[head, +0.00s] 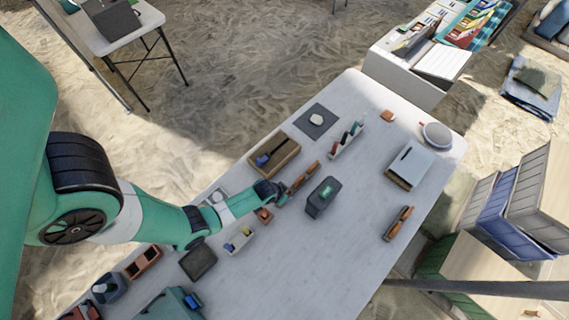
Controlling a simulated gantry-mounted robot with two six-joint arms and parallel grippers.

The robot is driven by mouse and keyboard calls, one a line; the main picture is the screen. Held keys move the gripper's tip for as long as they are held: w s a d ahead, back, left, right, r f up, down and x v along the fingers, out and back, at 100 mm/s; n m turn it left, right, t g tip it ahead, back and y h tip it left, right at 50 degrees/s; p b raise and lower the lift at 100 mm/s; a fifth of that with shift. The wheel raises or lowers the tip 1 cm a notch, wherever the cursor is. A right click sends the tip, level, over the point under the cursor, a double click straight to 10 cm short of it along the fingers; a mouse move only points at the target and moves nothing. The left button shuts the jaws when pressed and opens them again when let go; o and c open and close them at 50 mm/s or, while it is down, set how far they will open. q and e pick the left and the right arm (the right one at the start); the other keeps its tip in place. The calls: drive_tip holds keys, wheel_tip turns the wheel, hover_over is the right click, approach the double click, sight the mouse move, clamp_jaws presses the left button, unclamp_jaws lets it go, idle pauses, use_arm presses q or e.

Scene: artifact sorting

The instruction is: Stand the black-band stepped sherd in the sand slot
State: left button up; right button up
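My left gripper (277,193) reaches over the white table from the left, low, near its middle. Its fingers are small and dark here, so I cannot tell whether they are open or shut. A narrow orange-brown piece (302,178) with darker parts lies just beyond the fingertips; I cannot tell whether they touch it. A small reddish-brown piece (264,215) lies just below the gripper. I cannot tell which piece is the black-band stepped sherd, and I cannot make out the sand slot for certain. My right gripper is not in view.
Further off are a slotted white rack (335,154), a dark mat (305,129), a book (409,168) and a bowl (436,134). The lower middle table is clear.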

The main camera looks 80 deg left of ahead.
use_arm(q)
clamp_jaws()
idle(0.5)
